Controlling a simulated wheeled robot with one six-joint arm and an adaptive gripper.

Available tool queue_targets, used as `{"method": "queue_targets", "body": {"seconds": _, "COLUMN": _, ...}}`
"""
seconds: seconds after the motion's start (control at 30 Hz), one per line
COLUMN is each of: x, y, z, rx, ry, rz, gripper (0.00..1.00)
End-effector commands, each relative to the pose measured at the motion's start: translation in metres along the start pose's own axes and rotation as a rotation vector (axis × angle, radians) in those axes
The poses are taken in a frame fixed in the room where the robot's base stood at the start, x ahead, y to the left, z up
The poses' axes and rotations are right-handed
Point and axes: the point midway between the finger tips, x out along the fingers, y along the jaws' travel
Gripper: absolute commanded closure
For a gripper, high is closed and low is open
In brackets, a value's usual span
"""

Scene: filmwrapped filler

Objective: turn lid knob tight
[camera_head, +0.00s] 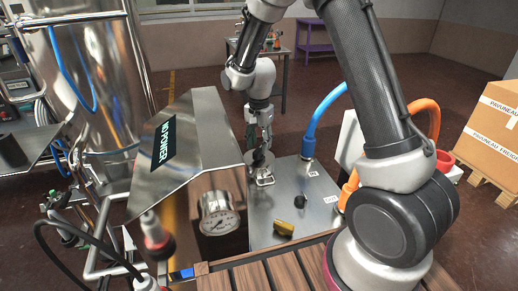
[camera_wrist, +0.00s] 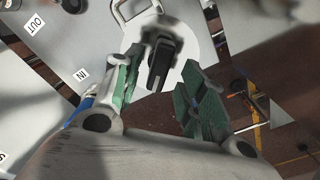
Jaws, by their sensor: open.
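The lid knob (camera_wrist: 160,62) is a black knob on a round pale metal lid (camera_wrist: 203,45). In the head view the knob (camera_head: 259,157) stands on the lid at the far end of the steel plate. My gripper (camera_wrist: 163,88) is open, with a green-padded finger on either side of the knob in the wrist view. A gap shows between each finger and the knob. In the head view my gripper (camera_head: 260,138) hangs just above the knob, pointing down. Whether the fingertips reach down to knob height is hard to tell.
A metal handle (camera_head: 264,179) sits beside the lid. The plate (camera_head: 270,222) also holds a small black knob (camera_head: 299,202), a brass fitting (camera_head: 283,228) and a blue hose (camera_head: 318,118). A steel housing with a gauge (camera_head: 219,216) stands at left. A carton (camera_head: 494,118) is at right.

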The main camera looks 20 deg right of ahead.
Motion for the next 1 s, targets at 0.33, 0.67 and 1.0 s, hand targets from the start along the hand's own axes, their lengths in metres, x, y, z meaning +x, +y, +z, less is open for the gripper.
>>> {"method": "queue_targets", "body": {"seconds": 0.33, "x": -0.074, "y": -0.001, "z": -0.001, "rx": 0.0, "ry": 0.002, "rz": -0.003, "gripper": 0.59}}
{"method": "queue_targets", "body": {"seconds": 0.67, "x": -0.091, "y": 0.0, "z": 0.0, "rx": 0.0, "ry": 0.0, "rz": 0.0, "gripper": 0.59}}
{"method": "queue_targets", "body": {"seconds": 1.0, "x": -0.091, "y": 0.002, "z": 0.001, "rx": -0.11, "ry": -0.004, "rz": 0.007, "gripper": 0.59}}
